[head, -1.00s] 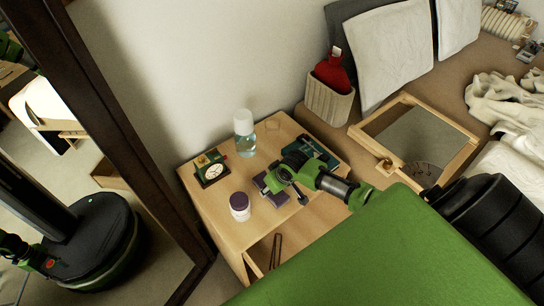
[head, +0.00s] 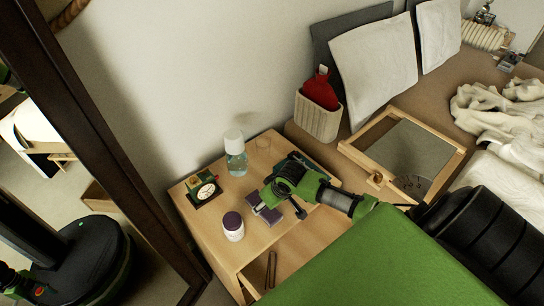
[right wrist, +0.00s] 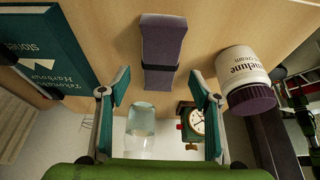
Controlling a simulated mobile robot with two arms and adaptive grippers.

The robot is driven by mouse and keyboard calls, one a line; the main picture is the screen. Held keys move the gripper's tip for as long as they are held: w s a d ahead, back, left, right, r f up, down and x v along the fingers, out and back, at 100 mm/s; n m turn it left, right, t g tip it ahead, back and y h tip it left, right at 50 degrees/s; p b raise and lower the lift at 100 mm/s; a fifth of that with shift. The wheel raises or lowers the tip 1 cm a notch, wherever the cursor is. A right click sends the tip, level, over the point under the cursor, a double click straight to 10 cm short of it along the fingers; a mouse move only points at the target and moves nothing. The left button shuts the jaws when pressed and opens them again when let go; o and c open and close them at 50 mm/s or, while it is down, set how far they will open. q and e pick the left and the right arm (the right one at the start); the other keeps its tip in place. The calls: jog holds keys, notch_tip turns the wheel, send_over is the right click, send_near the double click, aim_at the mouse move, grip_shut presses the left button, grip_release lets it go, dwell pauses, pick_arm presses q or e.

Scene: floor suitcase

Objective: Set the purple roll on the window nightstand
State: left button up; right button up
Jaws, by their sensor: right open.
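The purple roll (head: 265,210) lies on the wooden nightstand (head: 222,259), partly covered by my right gripper in the head view. In the right wrist view the purple roll (right wrist: 162,55) has a dark band around it and lies ahead of the fingers, roughly centred between them. My right gripper (head: 284,204) is over the nightstand beside the roll. In the wrist view the right gripper (right wrist: 160,95) is open, its two teal fingers spread with no object held. My left gripper is not in view.
On the nightstand are a white jar with purple lid (head: 233,227), a small clock (head: 205,190), a clear bottle (head: 236,160) and a teal book (right wrist: 42,42). A mirror frame (head: 110,135) stands at left.

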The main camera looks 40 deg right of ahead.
jog(key=v, duration=0.7)
jog(key=shift+r+p, duration=0.3)
jog(key=shift+s+r, duration=0.1)
